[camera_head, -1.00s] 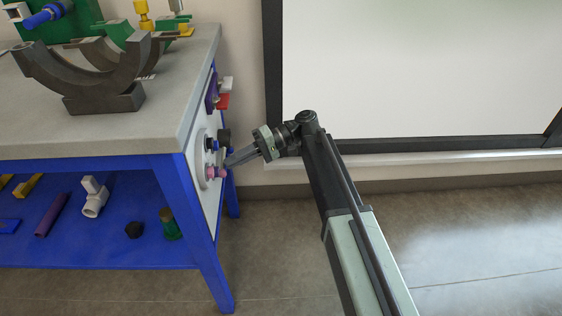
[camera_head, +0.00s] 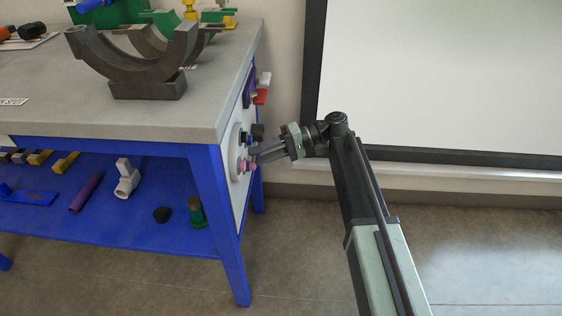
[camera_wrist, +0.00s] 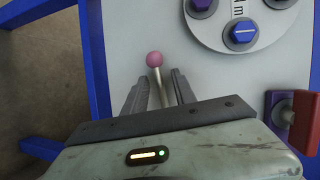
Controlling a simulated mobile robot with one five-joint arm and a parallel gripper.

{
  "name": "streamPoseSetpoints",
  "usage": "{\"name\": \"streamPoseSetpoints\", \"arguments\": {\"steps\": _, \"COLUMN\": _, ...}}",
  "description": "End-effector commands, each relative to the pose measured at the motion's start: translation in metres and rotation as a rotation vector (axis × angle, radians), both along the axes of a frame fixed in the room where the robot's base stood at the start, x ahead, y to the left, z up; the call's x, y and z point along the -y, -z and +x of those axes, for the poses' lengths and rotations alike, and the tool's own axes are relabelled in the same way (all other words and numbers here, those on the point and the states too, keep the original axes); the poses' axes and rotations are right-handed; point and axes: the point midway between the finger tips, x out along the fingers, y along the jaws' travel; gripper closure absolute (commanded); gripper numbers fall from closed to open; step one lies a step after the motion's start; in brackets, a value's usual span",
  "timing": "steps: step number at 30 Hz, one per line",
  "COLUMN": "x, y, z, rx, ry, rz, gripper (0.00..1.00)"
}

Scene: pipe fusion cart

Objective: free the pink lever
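The pink lever shows in the wrist view as a pink ball (camera_wrist: 156,59) on a pale metal rod, standing out from the light panel. My gripper (camera_wrist: 157,85) has one finger on each side of the rod, with narrow gaps visible, so it looks open around the lever. The ball lies beyond the fingertips in this view. In the head view, my gripper (camera_head: 256,156) is at the cart's side panel, with the pink lever (camera_head: 251,166) just at its fingertips, partly hidden.
The panel has a round plate with a blue hexagonal knob (camera_wrist: 241,34) and a purple knob (camera_wrist: 201,7). A red block (camera_wrist: 304,123) sticks out at the right. The blue cart leg (camera_head: 228,240) is close by. Floor to the right of the cart is open.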

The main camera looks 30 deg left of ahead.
Motion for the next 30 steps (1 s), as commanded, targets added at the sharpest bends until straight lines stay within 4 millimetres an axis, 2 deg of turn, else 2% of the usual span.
{"name": "streamPoseSetpoints", "arguments": {"steps": 8, "x": 0.007, "y": -0.002, "z": 0.007, "rx": 0.001, "ry": 0.001, "rz": -0.002, "gripper": 0.67}}
{"name": "streamPoseSetpoints", "arguments": {"steps": 18, "x": 0.043, "y": -0.018, "z": 0.055, "rx": 0.0, "ry": 0.001, "rz": -0.001, "gripper": 0.67}}
{"name": "streamPoseSetpoints", "arguments": {"steps": 20, "x": 0.047, "y": -0.019, "z": 0.06, "rx": 0.0, "ry": 0.001, "rz": -0.001, "gripper": 0.67}}
{"name": "streamPoseSetpoints", "arguments": {"steps": 30, "x": 0.049, "y": -0.018, "z": 0.061, "rx": 0.001, "ry": 0.0, "rz": -0.001, "gripper": 0.67}}
